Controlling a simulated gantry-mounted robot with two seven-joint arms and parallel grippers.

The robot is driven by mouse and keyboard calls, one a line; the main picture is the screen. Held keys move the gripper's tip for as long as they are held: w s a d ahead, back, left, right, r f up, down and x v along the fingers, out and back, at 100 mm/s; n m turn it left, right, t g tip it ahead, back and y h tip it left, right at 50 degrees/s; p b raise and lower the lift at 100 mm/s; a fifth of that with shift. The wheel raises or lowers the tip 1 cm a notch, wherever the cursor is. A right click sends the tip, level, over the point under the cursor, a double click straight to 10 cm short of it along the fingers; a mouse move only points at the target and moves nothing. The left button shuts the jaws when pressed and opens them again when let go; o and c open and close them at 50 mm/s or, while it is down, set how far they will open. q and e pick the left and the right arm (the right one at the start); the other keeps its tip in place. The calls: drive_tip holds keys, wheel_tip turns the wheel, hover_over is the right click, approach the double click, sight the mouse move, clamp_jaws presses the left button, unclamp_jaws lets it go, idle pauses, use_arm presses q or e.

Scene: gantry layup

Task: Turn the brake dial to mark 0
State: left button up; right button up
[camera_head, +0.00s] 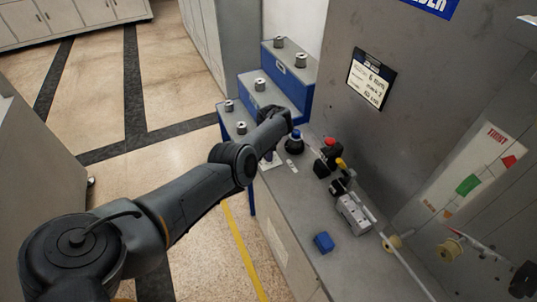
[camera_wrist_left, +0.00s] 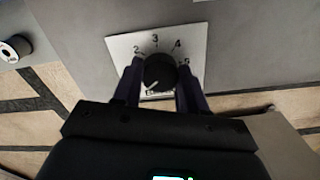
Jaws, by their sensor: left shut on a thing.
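The brake dial (camera_wrist_left: 159,73) is a black round knob on a white square plate (camera_wrist_left: 195,38) with the marks 2, 3, 4 and 5 readable around it. A light pointer line on the knob slants to the lower left; the mark it faces I cannot read. My left gripper (camera_wrist_left: 158,88) is shut on the knob, one dark finger on each side. In the head view, my left gripper (camera_head: 267,153) reaches down at the bench's left end, largely covering the dial; part of the white plate (camera_head: 273,163) shows below it. My right gripper is out of view.
A blue stepped stand (camera_head: 287,88) with several metal spools is behind my gripper. A dark blue-topped object (camera_head: 295,144), red-topped part (camera_head: 330,143), grey metal block (camera_head: 353,214) and blue block (camera_head: 323,242) stand on the bench. A grey wall panel (camera_head: 340,110) rises to the right.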

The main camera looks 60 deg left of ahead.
use_arm(q)
drive_tip(key=shift+n, duration=0.6)
drive_tip(key=shift+b, duration=0.35)
drive_tip(key=o, duration=1.1)
drive_tip(key=shift+c, duration=0.2)
drive_tip(key=shift+r, duration=0.1)
wheel_tip(320, 180, up, 11)
drive_tip(key=p, duration=0.3)
drive_tip(key=shift+f, duration=0.2)
